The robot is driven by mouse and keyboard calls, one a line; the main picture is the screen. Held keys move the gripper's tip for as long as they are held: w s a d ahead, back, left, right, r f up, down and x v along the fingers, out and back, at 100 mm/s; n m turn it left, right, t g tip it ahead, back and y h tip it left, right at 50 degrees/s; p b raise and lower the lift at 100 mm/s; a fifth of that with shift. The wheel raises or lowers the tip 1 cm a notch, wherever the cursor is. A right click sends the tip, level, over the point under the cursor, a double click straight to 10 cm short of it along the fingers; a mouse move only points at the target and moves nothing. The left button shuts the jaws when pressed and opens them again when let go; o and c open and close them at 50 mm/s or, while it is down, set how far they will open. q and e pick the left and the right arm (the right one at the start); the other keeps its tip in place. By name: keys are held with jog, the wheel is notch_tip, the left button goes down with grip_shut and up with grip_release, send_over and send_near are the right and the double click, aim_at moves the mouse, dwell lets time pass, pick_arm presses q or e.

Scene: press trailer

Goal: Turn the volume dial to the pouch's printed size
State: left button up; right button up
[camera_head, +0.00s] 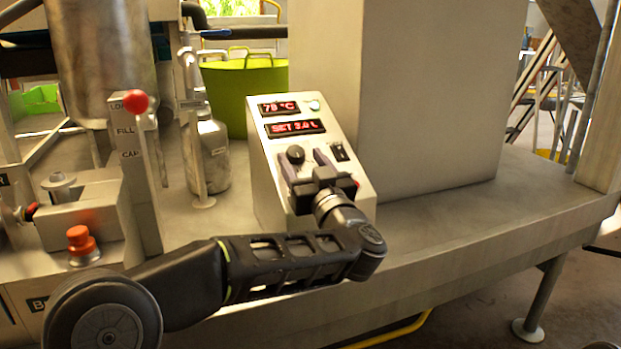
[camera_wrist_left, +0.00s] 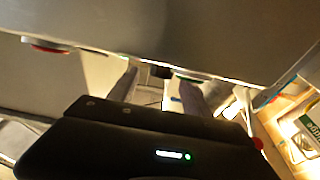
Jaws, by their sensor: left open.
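The grey control box (camera_head: 264,190) stands on the bench with a sloped panel. Its black volume dial (camera_head: 295,154) sits below a red display (camera_head: 295,127) that seems to read SET 3.0 L. My left gripper (camera_head: 305,160) is open in front of the panel, its two purple-grey fingers pointing up at the dial area. One fingertip is just below the dial; I cannot tell whether it touches. In the left wrist view a finger (camera_wrist_left: 192,98) shows beyond my dark gripper body, and the dial cannot be made out. I see no pouch. My right gripper is out of view.
An upper display (camera_head: 279,107) shows a temperature in the seventies. A black switch (camera_head: 339,151) is right of the dial. The bench (camera_head: 480,205) is clear at right.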

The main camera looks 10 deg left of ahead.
pick_arm(q)
jog(key=b+v, duration=0.2)
jog(key=v, duration=0.2)
jog(key=shift+s+d+f, duration=0.15)
jog(key=shift+b+v, duration=0.6)
jog(key=shift+v, duration=0.4)
